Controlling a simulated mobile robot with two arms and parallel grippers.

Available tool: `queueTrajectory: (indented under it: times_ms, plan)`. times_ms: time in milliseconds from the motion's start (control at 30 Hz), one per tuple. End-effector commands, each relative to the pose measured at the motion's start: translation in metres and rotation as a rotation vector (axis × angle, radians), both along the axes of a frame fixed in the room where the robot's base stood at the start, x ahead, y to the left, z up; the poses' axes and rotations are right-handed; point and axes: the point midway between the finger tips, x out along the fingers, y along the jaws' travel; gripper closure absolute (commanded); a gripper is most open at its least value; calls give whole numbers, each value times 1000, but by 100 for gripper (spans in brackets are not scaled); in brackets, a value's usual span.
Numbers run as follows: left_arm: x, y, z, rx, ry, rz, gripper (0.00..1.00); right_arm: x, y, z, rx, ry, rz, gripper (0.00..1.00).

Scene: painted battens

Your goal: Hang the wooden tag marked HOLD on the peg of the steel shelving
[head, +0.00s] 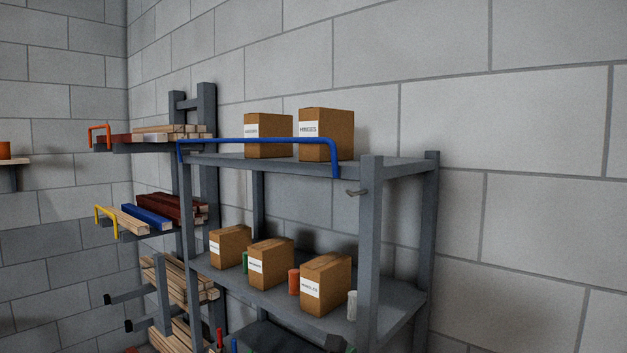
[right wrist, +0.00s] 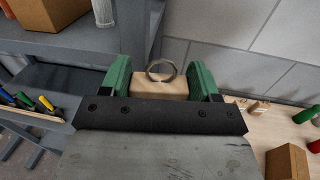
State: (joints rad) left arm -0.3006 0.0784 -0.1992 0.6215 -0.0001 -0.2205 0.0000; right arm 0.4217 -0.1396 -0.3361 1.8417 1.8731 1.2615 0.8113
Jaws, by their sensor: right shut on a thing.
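The steel shelving (head: 371,250) stands against the block wall in the head view. Its short peg (head: 357,192) sticks out from the upper part of the front right post, and nothing hangs on it. In the right wrist view my right gripper (right wrist: 160,80) has its green fingers shut on the sides of a pale wooden tag (right wrist: 150,90). A metal ring (right wrist: 162,71) stands at the tag's far edge. No marking on the tag can be read. Neither gripper shows in the head view. My left gripper is not in view.
Cardboard boxes (head: 325,285) stand on the shelves, with a blue rail (head: 260,141) along the top front. A rack with battens (head: 150,212) is to the left. In the right wrist view, a wooden worktop (right wrist: 255,135) lies right and a tool tray (right wrist: 30,104) left.

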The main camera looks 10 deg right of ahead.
Motion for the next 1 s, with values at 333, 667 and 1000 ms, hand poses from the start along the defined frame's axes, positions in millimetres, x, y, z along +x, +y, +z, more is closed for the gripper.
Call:
queueTrajectory:
  times_ms: [333, 667, 1000]
  plan:
    - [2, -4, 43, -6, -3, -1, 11, 6, 58, 205, 0, -10, -282, 63]
    - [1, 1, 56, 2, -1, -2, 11, -22, 91, 286, -1, -2, -386, 63]
    - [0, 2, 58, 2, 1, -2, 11, -16, 83, 288, -3, -2, -394, 63]
